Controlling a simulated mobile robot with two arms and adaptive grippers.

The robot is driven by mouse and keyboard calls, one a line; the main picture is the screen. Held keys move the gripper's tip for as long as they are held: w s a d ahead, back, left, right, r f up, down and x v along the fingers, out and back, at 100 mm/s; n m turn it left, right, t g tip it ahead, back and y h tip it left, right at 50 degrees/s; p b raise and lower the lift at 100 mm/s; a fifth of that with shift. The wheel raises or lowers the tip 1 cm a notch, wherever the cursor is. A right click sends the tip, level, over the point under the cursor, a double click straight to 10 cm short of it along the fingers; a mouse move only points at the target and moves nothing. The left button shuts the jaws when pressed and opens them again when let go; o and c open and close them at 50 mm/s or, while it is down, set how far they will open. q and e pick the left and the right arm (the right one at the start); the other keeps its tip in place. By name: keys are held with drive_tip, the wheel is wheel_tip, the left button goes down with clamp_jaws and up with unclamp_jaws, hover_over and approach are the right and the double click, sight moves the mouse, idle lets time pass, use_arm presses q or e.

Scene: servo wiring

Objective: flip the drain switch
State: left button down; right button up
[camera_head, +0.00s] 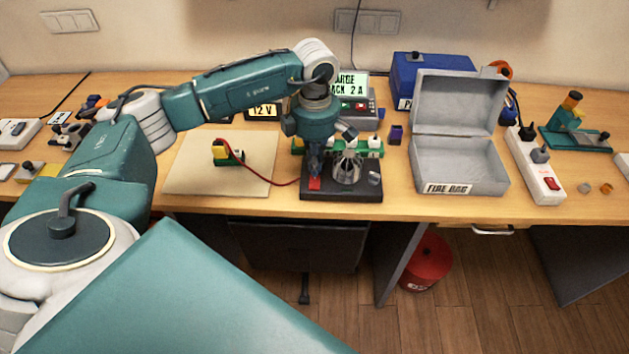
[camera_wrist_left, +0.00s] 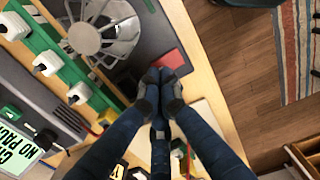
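A black base (camera_head: 345,195) stands at the front edge of the table and carries a round silver caged part (camera_head: 347,168). A flat red piece on its front left (camera_head: 315,184) looks like the drain switch; it also shows as a red square in the left wrist view (camera_wrist_left: 169,63). My left gripper (camera_head: 315,170) points down just above the red piece. In the left wrist view its fingertips (camera_wrist_left: 161,84) are together with nothing seen between them, beside the near edge of the red square. Whether they touch it I cannot tell. My right gripper is not in view.
A green strip with white connectors (camera_head: 369,147) lies behind the base. A yellow and green pack (camera_head: 227,153) sits on a beige mat (camera_head: 190,178), with a red wire running to the base. A grey open fire bag box (camera_head: 461,167) and a white power strip (camera_head: 535,168) stand right.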

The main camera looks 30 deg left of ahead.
use_arm(q)
drive_tip(key=shift+s+f+b, duration=0.1)
drive_tip(key=shift+f+b, duration=0.85)
drive_tip(key=shift+f, duration=0.25)
idle(0.7)
drive_tip(key=shift+r, duration=0.15)
drive_tip(key=shift+r+p, duration=0.55)
drive_tip(key=shift+r, duration=0.1)
drive_tip(key=shift+r+p, duration=1.5)
drive_tip(key=shift+r, duration=1.25)
